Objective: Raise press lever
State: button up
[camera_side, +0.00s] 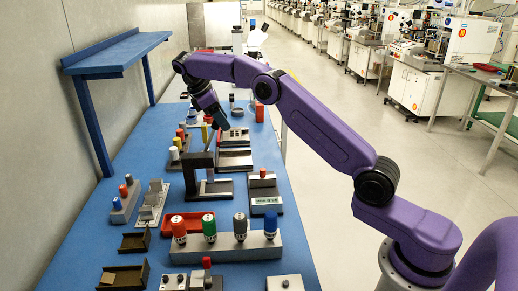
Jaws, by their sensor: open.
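A dark press-like stand (198,161) with an upright post and a flat base is in the middle of the blue bench. I cannot clearly make out its lever; a thin reddish bar (219,138) shows just above and right of the stand, below my gripper. My gripper (222,124) points down over the bench, beyond the stand's top as seen here. It is open, and I see nothing held in it. The fingertips are small and dark, and whether they touch anything cannot be told.
A blue shelf (117,53) overhangs the left side. Dark fixtures (235,159) stand right of the press.

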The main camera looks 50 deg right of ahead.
jog(key=shift+s+d+f+t+y, duration=1.85)
jog(key=shift+s+f+t+y, duration=0.05)
jog(key=shift+f, duration=0.3)
notch_tip(320, 180, up, 17)
jog(key=s+a, duration=0.2)
jog(key=s+a+f, duration=0.4)
jog(key=s+a, duration=0.3)
jog(key=s, duration=0.4)
jog(key=s+a+f+n+y, duration=0.1)
jog(key=s+a+f, duration=0.3)
jog(key=s+a, duration=0.4)
jog(key=shift+s+f+g, duration=0.15)
jog(key=shift+s+g, duration=0.15)
jog(key=shift+s, duration=1.15)
jog(key=shift+w+a, duration=0.1)
